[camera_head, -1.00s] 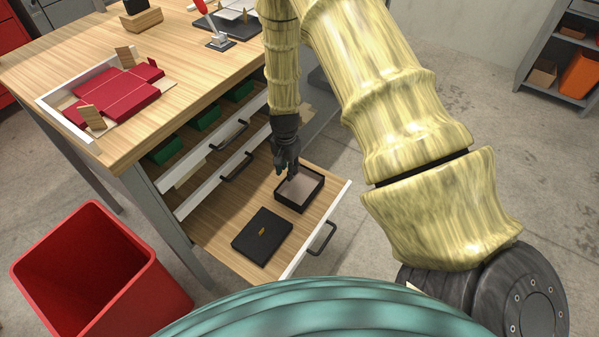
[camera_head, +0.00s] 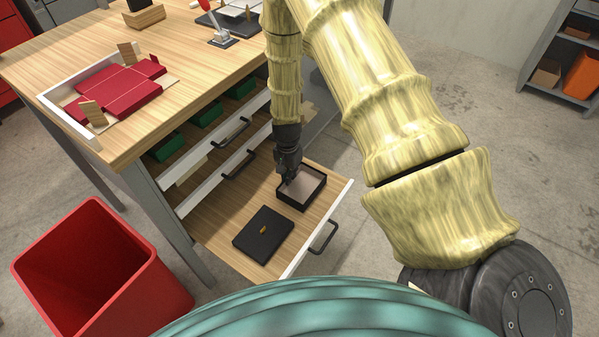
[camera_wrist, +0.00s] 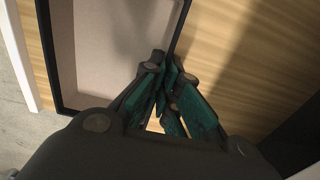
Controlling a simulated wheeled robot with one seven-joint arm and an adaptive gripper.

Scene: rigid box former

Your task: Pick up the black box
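The black box (camera_head: 314,194) is an open-topped tray with a pale inner floor, lying in the pulled-out drawer. In the wrist view its dark rim (camera_wrist: 48,50) frames the pale inside. My gripper (camera_head: 288,181) is down at the box's left wall in the head view. In the wrist view my gripper (camera_wrist: 166,70) has its green-padded fingers drawn together at the wall, one on each side, so it looks shut on that wall. The fingertips hide the contact itself. The box rests flat on the drawer floor.
A flat black lid (camera_head: 263,232) with a gold mark lies beside the box in the open drawer (camera_head: 222,217). The drawer's white front has a dark handle (camera_head: 324,237). A red bin (camera_head: 90,270) stands at left. Red card (camera_head: 120,92) lies on the workbench (camera_head: 190,75).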

